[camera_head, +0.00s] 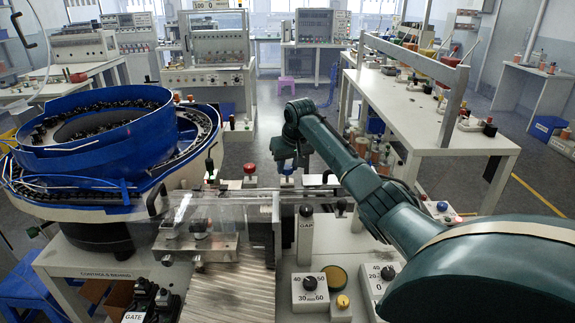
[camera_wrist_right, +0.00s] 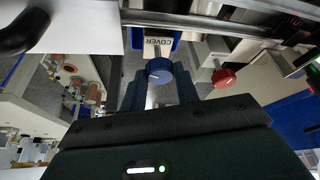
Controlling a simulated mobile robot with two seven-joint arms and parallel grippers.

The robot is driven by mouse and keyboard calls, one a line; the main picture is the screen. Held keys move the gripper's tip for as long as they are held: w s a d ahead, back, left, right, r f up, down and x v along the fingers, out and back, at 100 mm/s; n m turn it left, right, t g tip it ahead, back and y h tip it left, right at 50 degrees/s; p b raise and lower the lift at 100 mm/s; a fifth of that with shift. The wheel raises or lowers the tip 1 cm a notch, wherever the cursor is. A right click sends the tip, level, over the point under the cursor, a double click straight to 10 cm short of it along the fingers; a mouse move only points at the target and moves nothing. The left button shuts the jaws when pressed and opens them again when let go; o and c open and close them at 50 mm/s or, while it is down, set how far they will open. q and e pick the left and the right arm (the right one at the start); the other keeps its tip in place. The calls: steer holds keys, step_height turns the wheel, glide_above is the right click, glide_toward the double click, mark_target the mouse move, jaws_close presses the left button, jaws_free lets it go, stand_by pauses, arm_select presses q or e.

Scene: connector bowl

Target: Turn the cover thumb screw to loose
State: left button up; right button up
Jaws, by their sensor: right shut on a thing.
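The cover thumb screw is a small round blue knob (camera_wrist_right: 159,70) beside a white label reading COVER (camera_wrist_right: 158,44) in the right wrist view. In the head view the blue knob (camera_head: 287,169) shows just under my right gripper (camera_head: 289,160), at the far side of the bench. In the wrist view the two fingers of my right gripper (camera_wrist_right: 160,80) stand on either side of the knob and are shut on it. A small light mark shows on the knob, but its setting is too small to read. My left gripper is not in view.
A red knob (camera_head: 249,169) stands left of the blue one. A blue bowl feeder (camera_head: 95,150) fills the left. A clear cover (camera_head: 225,215) lies over the metal fixture in front. A GAP post (camera_head: 306,235) and dial boxes (camera_head: 310,292) stand near my right arm.

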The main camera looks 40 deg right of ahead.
steer(key=n, duration=0.2)
steer(key=n+y, duration=0.1)
steer(key=n, duration=0.1)
steer(key=n+y, duration=0.1)
steer(key=n, duration=0.1)
steer(key=shift+d, duration=0.3)
steer(key=n+y+b, duration=0.1)
steer(key=n, duration=0.1)
steer(key=n+y, duration=0.1)
steer(key=n, duration=0.2)
steer(key=shift+w+d+g+b, duration=0.1)
steer(key=shift+d+g+b, duration=0.05)
steer(key=shift+g+b, duration=0.25)
steer(key=shift+n, duration=0.5)
steer(key=o, duration=1)
steer(key=shift+c, duration=0.2)
steer(key=v, duration=1.3)
steer(key=shift+d+b, duration=0.2)
steer(key=shift+b, duration=0.25)
steer(key=shift+w+r, duration=0.1)
